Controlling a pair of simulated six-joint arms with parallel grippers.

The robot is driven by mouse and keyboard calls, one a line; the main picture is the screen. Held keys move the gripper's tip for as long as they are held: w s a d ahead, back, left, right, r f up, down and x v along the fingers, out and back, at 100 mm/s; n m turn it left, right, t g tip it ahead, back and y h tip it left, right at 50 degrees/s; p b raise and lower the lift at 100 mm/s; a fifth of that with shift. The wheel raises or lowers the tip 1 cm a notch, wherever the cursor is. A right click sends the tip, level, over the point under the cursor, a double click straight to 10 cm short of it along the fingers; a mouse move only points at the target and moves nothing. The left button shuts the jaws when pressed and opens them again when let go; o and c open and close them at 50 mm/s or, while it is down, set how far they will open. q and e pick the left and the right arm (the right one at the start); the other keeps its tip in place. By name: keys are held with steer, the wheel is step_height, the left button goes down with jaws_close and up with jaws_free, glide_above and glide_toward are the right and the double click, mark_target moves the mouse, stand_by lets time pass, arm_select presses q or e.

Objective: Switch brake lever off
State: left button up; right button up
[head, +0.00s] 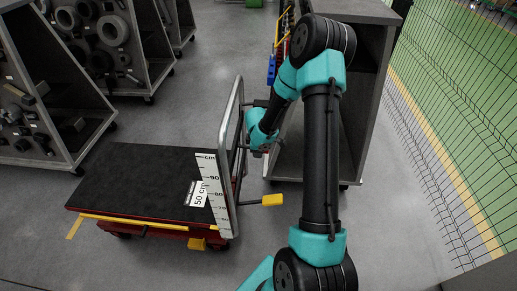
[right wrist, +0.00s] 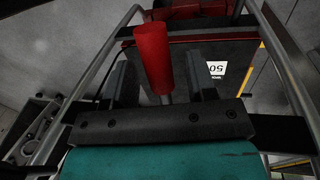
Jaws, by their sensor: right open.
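A red cylindrical grip on a thin metal stem, which looks like the brake lever (right wrist: 153,58), stands between the fingers of my right gripper (right wrist: 163,76) in the right wrist view. The fingers are open, with a visible gap on each side of the red grip. In the head view my right gripper (head: 257,142) is at the silver push handle of the cart (head: 135,183), and its fingers are mostly hidden there. I cannot make out the red lever in the head view. My left gripper is not in view.
The cart's silver tubular handle (head: 222,150) rises close to my right gripper. A yellow pedal (head: 272,200) sticks out low at the cart's right. A grey cabinet (head: 367,95) stands behind my arm. Shelves with parts (head: 50,150) stand left; a wire fence (head: 450,120) is right.

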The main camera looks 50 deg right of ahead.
steer(key=shift+c, duration=0.5)
jaws_close()
steer(key=shift+r, duration=0.1)
steer(key=shift+r+g+h, duration=0.4)
steer(key=shift+r+g, duration=0.1)
steer(key=shift+o, duration=0.5)
jaws_free()
